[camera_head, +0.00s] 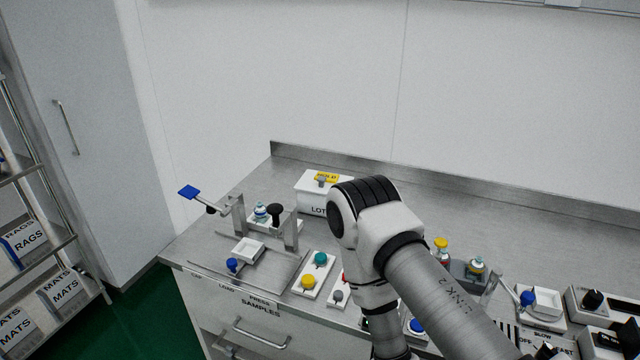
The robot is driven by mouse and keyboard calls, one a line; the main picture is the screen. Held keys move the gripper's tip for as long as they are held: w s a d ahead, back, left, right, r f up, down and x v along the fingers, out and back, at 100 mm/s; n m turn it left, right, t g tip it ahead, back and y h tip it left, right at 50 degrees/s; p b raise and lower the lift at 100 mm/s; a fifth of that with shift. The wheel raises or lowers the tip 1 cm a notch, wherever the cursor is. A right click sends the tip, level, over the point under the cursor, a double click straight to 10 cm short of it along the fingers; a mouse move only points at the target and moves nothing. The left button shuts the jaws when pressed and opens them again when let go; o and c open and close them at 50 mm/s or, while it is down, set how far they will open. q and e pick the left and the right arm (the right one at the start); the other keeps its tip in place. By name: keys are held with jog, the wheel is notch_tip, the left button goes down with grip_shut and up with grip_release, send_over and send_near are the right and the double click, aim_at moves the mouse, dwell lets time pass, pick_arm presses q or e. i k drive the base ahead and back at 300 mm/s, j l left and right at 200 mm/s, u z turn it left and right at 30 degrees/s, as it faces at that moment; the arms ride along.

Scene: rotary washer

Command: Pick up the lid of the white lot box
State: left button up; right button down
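The white lot box (312,204) stands at the back of the steel counter, left of my arm. "LOT" shows on its front, and the right part of that lettering and of the box is hidden behind my arm.
A metal press stand (238,215) with a blue-ended lever (189,192) is left of the box. White plates with coloured knobs (314,274) lie in front. Bottles (477,266) and switch boxes (600,300) are at right. Bare counter (520,230) lies behind them.

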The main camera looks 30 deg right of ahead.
aim_at(307, 183)
jog(key=z, duration=0.85)
